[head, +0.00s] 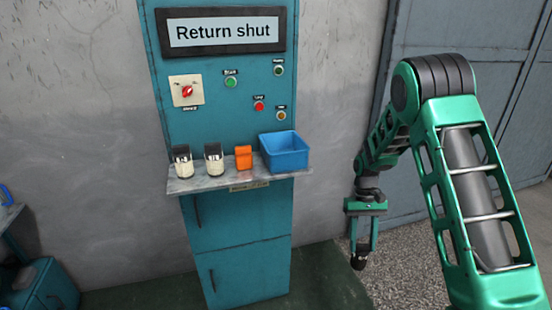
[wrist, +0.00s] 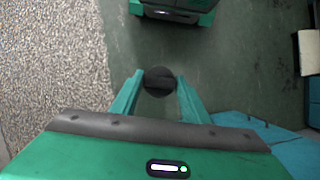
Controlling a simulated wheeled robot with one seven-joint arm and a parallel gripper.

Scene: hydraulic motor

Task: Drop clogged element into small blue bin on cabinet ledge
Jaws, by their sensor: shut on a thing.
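My gripper (head: 361,246) hangs pointing down to the right of the cabinet, apart from it and lower than its ledge. It is shut on a dark round-ended piece, the clogged element (head: 358,262), which sticks out below the fingertips. In the wrist view the element (wrist: 159,80) shows end-on as a dark disc between the fingers (wrist: 158,94). The small blue bin (head: 285,158) stands open-topped at the right end of the cabinet ledge (head: 225,182). The bin's floor is hidden.
The teal cabinet (head: 240,225) carries a "Return shut" sign (head: 223,31), a red knob (head: 187,91) and several buttons. A grey door (head: 495,110) is behind my arm.

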